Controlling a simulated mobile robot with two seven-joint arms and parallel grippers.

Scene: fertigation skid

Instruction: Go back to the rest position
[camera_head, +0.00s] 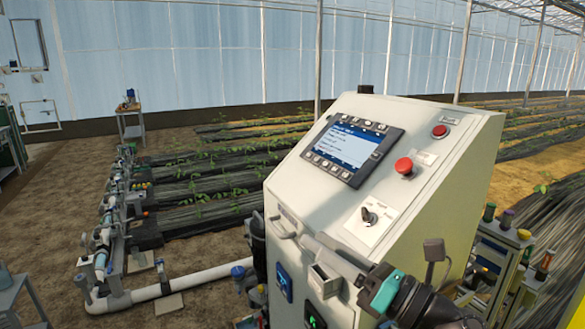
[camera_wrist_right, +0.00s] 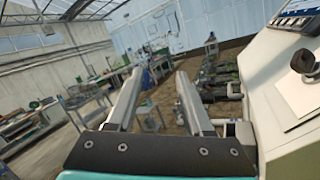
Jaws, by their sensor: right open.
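My right gripper (camera_head: 296,238) is in front of the sloped cabinet in the head view, with its teal and dark wrist coming in from the lower right. In the right wrist view its two long grey fingers (camera_wrist_right: 160,75) stand apart with nothing between them. The pale control cabinet (camera_head: 440,190) is close beside it; its edge also shows at the right of the wrist view (camera_wrist_right: 285,120). The black selector knob (camera_head: 369,216) sits on the sloped face, behind the wrist and apart from it. My left gripper is not in view.
The cabinet face carries a screen (camera_head: 345,145) and a red button (camera_head: 404,166). A white pipe (camera_head: 190,282) with valves runs along the floor at left. Several capped bottles stand on a rack (camera_head: 495,260) at right. A small table (camera_head: 130,120) stands far back.

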